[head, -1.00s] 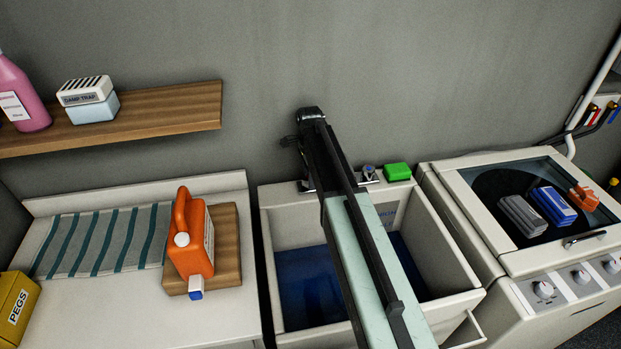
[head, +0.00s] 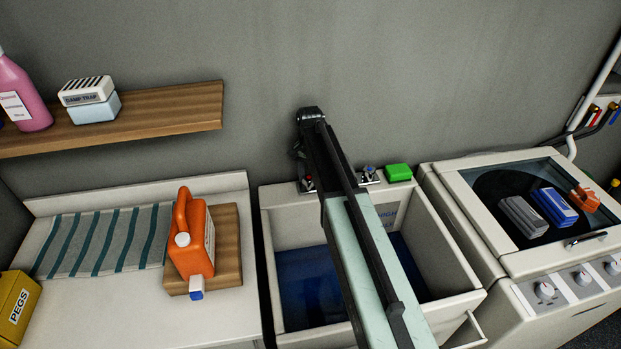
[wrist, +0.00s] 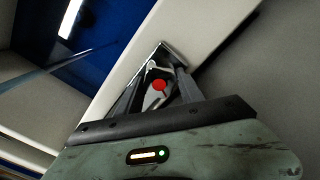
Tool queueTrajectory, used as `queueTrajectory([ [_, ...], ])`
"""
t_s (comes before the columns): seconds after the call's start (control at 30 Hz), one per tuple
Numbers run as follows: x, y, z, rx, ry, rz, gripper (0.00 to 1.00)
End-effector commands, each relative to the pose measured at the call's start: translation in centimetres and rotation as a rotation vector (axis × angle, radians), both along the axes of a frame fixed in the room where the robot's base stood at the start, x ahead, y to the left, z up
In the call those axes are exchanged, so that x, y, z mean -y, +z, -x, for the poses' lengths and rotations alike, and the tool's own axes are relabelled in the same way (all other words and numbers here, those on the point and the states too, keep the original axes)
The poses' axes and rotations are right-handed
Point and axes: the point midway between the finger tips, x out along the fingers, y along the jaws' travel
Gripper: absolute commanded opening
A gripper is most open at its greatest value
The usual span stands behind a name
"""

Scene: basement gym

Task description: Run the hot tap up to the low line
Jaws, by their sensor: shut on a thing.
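The hot tap, marked by a red top (head: 308,179), stands at the back rim of the white sink (head: 282,222). In the wrist view the red top (wrist: 159,85) lies between the fingers of my gripper (wrist: 158,68), which is shut on the tap. In the head view my arm reaches across the sink and hides most of the gripper. A blue-marked tap (head: 369,173) stands to its right. Dark blue water (head: 305,280) shows low in the sink. Blue lettering, partly "HIGH" (head: 389,214), is on the back wall; my arm hides the rest, and I cannot see the low line.
A green block (head: 398,172) sits on the back rim. An orange jug (head: 190,245) stands on a wooden board (head: 229,243) on the left counter. A white washer (head: 460,205) with items on its lid stands right. A wooden shelf (head: 165,108) hangs upper left.

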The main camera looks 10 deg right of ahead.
Motion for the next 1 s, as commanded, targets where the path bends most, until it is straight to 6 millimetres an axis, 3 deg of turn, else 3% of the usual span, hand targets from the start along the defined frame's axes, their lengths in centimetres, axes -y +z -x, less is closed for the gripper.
queueTrajectory([
  [0.5, -0.12, -0.01, -0.11, 0.001, 0.342, 0.001, 0.04],
  [1.0, -0.11, 0.00, -0.11, 0.001, 0.414, 0.001, 0.04],
])
